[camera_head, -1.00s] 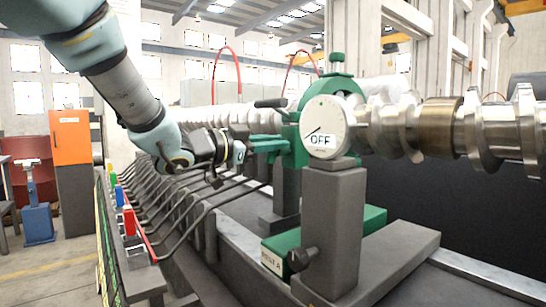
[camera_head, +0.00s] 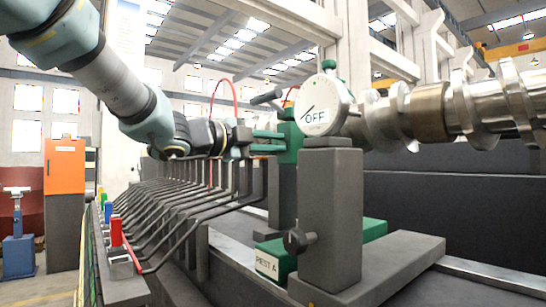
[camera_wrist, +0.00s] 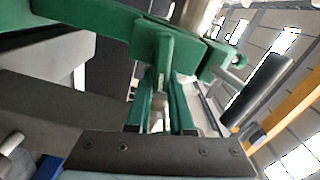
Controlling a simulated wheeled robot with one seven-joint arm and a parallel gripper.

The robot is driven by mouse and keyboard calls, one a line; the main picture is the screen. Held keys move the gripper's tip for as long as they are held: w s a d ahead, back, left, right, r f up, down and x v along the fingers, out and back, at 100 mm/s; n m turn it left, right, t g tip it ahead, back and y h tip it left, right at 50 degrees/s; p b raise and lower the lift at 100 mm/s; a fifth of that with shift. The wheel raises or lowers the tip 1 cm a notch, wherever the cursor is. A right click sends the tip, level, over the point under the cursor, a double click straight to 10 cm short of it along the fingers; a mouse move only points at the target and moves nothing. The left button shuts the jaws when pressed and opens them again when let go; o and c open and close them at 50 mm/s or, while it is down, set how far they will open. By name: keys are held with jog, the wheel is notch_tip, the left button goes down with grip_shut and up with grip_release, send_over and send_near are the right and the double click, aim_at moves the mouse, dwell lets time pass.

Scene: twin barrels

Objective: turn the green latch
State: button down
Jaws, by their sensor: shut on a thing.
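The green latch (camera_wrist: 165,45) shows in the wrist view as a green piece below a longer green arm. In the head view the green latch area (camera_head: 291,143) is on the upright of the green rest, partly hidden behind the gauge. My gripper (camera_wrist: 162,78) is shut on the latch; two green prongs run from its dark body toward the latch, and the contact itself is hard to make out. In the head view my gripper (camera_head: 268,142) reaches in from the left at the latch's height.
A round white gauge (camera_head: 322,105) reading OFF stands on a grey post (camera_head: 330,205) close to the right. A metal crankshaft (camera_head: 430,110) extends right. Several dark bent rods (camera_head: 185,215) line the left. A black handle (camera_wrist: 262,85) lies right of my gripper.

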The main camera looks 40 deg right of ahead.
jog(key=shift+f+m+b, duration=0.4)
jog(key=shift+m+b, duration=0.75)
jog(key=shift+m, duration=0.05)
jog(key=c, duration=0.8)
grip_release()
jog(key=a, duration=1)
jog(key=shift+w+a, duration=0.25)
jog(key=shift+a, duration=0.15)
